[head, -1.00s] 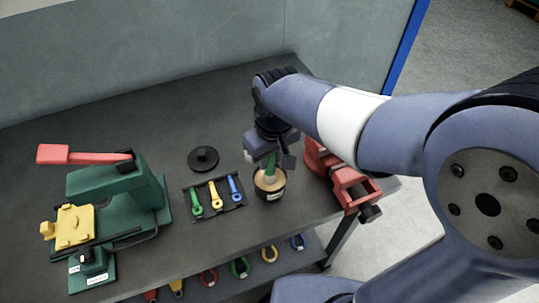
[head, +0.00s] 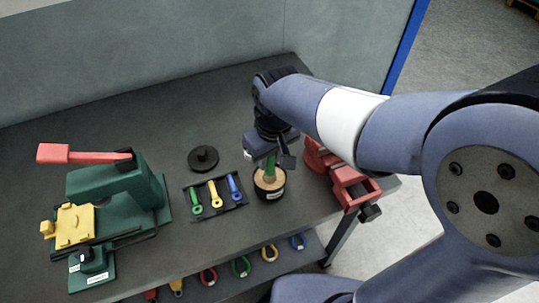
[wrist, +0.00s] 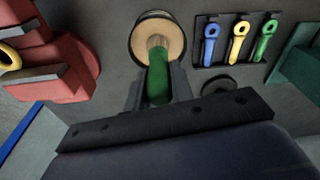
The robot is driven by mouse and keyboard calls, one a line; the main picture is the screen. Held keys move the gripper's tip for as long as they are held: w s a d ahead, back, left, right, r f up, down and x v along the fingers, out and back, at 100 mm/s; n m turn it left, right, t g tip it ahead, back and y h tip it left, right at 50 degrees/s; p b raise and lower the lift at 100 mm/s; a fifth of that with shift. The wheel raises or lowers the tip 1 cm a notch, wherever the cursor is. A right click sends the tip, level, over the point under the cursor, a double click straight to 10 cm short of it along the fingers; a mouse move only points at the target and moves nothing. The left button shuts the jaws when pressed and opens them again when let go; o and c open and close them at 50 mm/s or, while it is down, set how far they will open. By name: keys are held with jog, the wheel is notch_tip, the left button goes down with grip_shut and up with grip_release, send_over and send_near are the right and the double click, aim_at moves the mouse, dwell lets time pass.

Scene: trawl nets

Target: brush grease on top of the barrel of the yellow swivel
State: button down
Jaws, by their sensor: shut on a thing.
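The yellow swivel (head: 215,194) lies in a dark tray between a green swivel (head: 196,203) and a blue swivel (head: 235,188). It also shows in the wrist view (wrist: 239,40). My gripper (head: 271,156) is shut on the green handle of a brush (wrist: 157,80), to the right of the tray in the head view. The brush points down into a dark, round grease pot (head: 269,193) with a tan top and a pale label. The pot also shows in the wrist view (wrist: 137,53). The brush tip is hidden there.
A red vise (head: 350,187) stands close to the right of the pot. A green press (head: 113,196) with a red lever is at the left. A black disc (head: 203,158) lies behind the tray (head: 242,205). Coloured shackles hang below the bench's front edge.

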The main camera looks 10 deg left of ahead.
notch_tip(320, 180, up, 7)
jog(key=p, duration=0.6)
dwell(0.3)
jog(key=shift+f, duration=0.1)
dwell(0.6)
